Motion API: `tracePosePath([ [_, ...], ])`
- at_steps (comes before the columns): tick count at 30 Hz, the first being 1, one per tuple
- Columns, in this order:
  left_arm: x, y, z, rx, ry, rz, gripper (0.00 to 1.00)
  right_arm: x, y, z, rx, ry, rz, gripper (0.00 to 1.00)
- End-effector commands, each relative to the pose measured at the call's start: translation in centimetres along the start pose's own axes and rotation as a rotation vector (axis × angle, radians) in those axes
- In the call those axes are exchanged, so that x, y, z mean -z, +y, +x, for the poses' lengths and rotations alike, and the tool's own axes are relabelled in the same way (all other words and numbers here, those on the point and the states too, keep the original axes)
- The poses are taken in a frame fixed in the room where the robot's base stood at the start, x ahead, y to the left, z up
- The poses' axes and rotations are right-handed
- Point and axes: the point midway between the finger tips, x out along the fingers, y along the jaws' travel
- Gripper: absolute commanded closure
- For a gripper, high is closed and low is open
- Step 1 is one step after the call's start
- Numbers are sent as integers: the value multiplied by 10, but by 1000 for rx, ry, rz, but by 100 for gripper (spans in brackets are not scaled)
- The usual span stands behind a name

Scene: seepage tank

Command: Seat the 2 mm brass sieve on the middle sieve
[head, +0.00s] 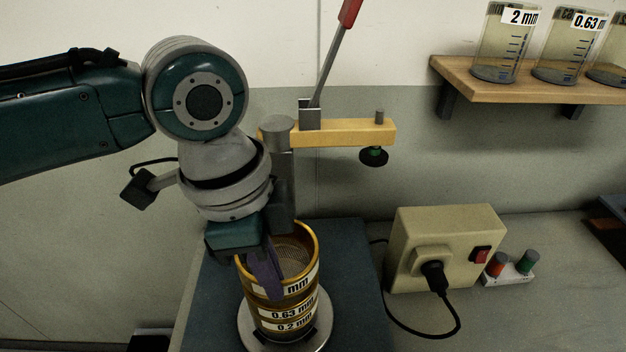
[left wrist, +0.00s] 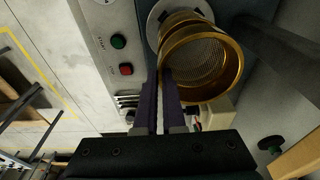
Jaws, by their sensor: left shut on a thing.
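The 2 mm brass sieve (head: 304,279) is at the top of the stack, its label partly covered by my finger so only "mm" shows. My left gripper (head: 268,284) is shut on its near-left wall. The wire mesh shows through its open top, and the sieve also shows in the left wrist view (left wrist: 232,62). Below it are the middle sieve (head: 293,310), labelled 0.63 mm, and the 0.2 mm sieve (head: 295,324). The top sieve looks about over the middle one; I cannot tell whether it rests on it. My right gripper is not in view.
A post behind the stack carries a yellow clamp arm (head: 345,132) with a red-handled lever (head: 350,12) and a black pad. A beige box (head: 447,240) with a plug and cable stands right. A shelf (head: 540,84) holds labelled jars.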

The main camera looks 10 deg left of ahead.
Motion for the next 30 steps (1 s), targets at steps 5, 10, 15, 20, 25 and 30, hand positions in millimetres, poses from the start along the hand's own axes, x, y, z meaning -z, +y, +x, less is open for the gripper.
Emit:
tracePosePath([
  [5,1,0,-2,0,1,0,100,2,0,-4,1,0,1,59],
  [10,0,0,0,1,2,1,100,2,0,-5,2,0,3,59],
  [15,0,0,0,1,1,1,100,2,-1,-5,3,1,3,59],
  [20,0,0,2,1,1,0,100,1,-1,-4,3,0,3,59],
  [25,-1,0,6,0,0,0,100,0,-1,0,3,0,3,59],
  [30,-2,0,10,0,0,0,100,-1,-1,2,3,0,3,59],
])
